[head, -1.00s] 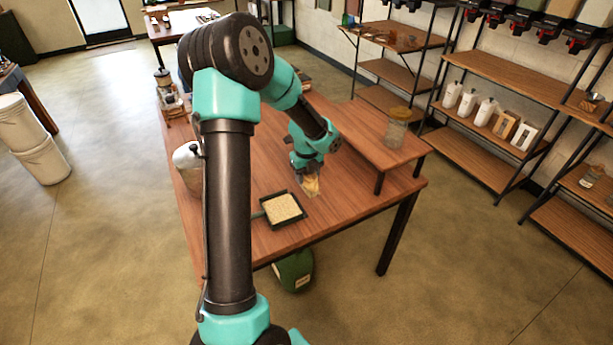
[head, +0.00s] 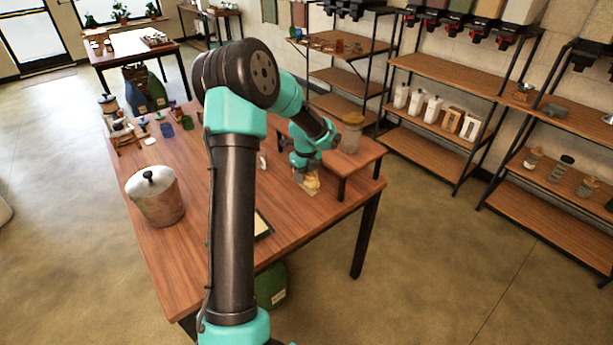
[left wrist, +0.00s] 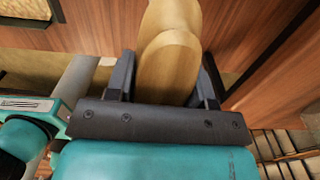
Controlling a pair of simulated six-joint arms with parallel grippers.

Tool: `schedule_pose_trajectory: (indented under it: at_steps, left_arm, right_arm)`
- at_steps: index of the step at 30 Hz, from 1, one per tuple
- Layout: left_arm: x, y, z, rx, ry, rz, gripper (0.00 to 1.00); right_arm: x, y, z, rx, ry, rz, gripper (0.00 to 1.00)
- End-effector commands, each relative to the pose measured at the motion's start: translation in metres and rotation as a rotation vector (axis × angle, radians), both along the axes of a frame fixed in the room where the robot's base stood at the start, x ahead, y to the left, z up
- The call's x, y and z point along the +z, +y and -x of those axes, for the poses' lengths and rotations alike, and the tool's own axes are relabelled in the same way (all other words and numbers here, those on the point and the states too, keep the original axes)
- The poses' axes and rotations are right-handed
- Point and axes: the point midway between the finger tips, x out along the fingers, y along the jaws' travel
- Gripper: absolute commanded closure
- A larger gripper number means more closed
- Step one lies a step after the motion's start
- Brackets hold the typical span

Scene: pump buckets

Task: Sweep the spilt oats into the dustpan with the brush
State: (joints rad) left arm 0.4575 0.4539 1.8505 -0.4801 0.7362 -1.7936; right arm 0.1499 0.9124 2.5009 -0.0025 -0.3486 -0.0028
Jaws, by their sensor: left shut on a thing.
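My left gripper (head: 307,169) is low over the right part of the table, shut on the brush (head: 310,185). In the left wrist view, its pale wooden handle (left wrist: 168,62) sits between the two dark fingers. The brush's lower end is at or just above the tabletop; I cannot tell which. The black dustpan (head: 265,232) lies on the table left of the gripper, mostly hidden behind my arm. A corner of the dustpan also shows at the top left of the wrist view (left wrist: 52,12), with pale oats (left wrist: 22,8) in it. My right gripper is out of view.
A glass jar (head: 351,135) stands on the raised shelf (head: 352,158) at the right, close to the gripper. Small cups and other items stand at the table's far left. A green container (head: 271,286) is below the table.

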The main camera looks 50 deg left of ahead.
Motion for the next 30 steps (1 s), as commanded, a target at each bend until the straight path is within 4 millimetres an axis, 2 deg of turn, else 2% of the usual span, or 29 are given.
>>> schedule_pose_trajectory:
  at_steps: [8,21,30]
  left_arm:
    - [-0.007,0.000,0.000,0.000,0.000,0.000,0.81]
    - [-0.039,0.000,0.000,-0.001,0.000,0.000,0.81]
    - [-0.040,0.000,0.000,-0.001,-0.001,-0.001,0.81]
  right_arm:
    - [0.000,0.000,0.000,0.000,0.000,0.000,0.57]
    - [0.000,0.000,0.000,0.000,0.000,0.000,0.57]
    - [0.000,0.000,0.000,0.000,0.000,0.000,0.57]
